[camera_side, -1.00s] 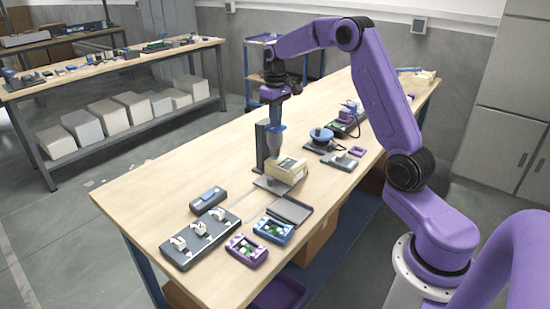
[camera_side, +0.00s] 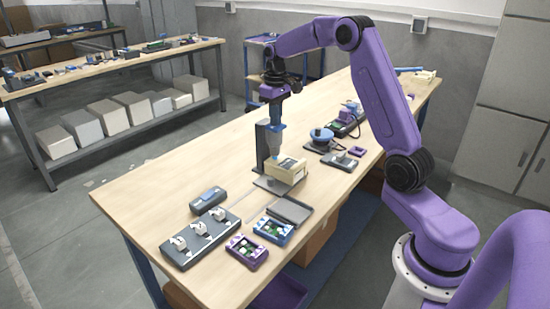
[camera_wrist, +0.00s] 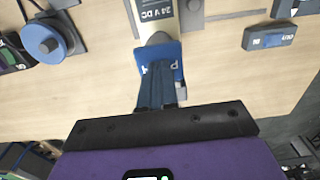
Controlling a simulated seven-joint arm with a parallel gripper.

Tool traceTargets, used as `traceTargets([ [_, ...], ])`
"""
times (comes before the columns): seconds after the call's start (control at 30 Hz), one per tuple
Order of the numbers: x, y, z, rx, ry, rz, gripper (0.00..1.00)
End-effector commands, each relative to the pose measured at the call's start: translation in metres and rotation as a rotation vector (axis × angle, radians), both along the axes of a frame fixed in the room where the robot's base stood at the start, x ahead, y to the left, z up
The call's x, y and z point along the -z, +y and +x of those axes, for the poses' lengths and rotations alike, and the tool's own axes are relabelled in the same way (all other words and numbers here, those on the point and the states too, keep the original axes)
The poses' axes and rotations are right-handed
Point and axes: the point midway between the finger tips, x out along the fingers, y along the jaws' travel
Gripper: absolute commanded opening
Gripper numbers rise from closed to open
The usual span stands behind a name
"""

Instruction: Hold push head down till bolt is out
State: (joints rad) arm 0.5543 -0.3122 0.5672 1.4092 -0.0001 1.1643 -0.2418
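The press's blue push head (camera_side: 275,129) sits above a grey cylinder (camera_side: 274,147), beside a dark upright post (camera_side: 261,146). In the wrist view the push head (camera_wrist: 172,52) is a blue block with partly hidden lettering. My gripper (camera_wrist: 158,88) points down onto it. Its dark blue fingers look closed together, with the tips at the push head. I cannot make out the bolt.
A grey tray (camera_side: 290,209), blue and purple bins (camera_side: 246,252), a dark fixture with white clips (camera_side: 200,238) and a dark blue-topped box (camera_side: 208,200) lie at the near end. A blue round device (camera_side: 322,136) stands to the right.

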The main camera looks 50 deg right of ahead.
Motion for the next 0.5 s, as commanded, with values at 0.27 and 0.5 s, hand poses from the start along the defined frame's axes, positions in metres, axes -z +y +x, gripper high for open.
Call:
traceTargets([
  [0.27,-0.013,0.0,-0.001,0.0,0.006,0.001,0.0],
  [0.5,-0.029,0.0,0.0,0.001,0.001,0.0,0.0],
])
